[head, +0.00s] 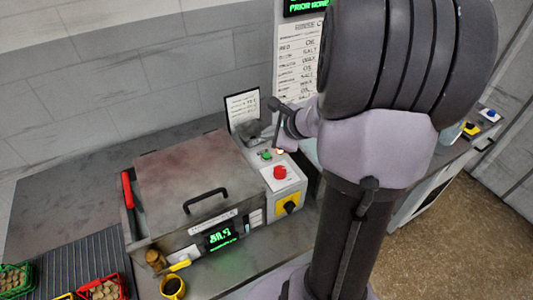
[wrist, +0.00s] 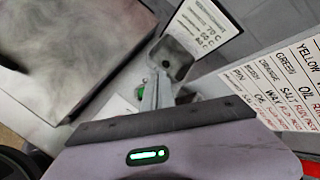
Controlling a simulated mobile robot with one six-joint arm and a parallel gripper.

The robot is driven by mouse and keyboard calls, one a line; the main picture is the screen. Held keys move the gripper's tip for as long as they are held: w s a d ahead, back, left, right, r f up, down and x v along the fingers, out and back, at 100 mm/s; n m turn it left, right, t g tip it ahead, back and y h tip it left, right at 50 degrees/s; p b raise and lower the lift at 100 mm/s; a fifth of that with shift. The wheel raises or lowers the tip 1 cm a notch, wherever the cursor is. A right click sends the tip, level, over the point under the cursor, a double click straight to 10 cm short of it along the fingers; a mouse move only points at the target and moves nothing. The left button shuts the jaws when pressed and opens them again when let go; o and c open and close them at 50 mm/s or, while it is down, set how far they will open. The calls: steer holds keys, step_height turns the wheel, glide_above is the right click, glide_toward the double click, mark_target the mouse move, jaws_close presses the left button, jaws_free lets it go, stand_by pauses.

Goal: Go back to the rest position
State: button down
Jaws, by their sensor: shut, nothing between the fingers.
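My gripper (head: 277,138) is small and partly hidden by my arm in the head view. It is above the back of the control panel, right of the furnace. In the wrist view its narrow fingers (wrist: 160,92) are together with nothing between them. The furnace (head: 185,170) is a grey box with its lid down and a black handle (head: 206,199) on top. Its front display (head: 221,235) glows green. The control panel (head: 280,188) has a red button (head: 280,172), a green button (head: 266,155) and a yellow-backed knob (head: 289,205).
A note card (head: 243,108) stands behind the panel, near my gripper. A wall chart (head: 298,62) is behind it. A red-handled lever (head: 128,190) is on the furnace's left. A yellow mug (head: 173,288) and baskets of round pieces, one green (head: 14,279), one red (head: 103,289), are in front.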

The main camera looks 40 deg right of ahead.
stand_by(0.4)
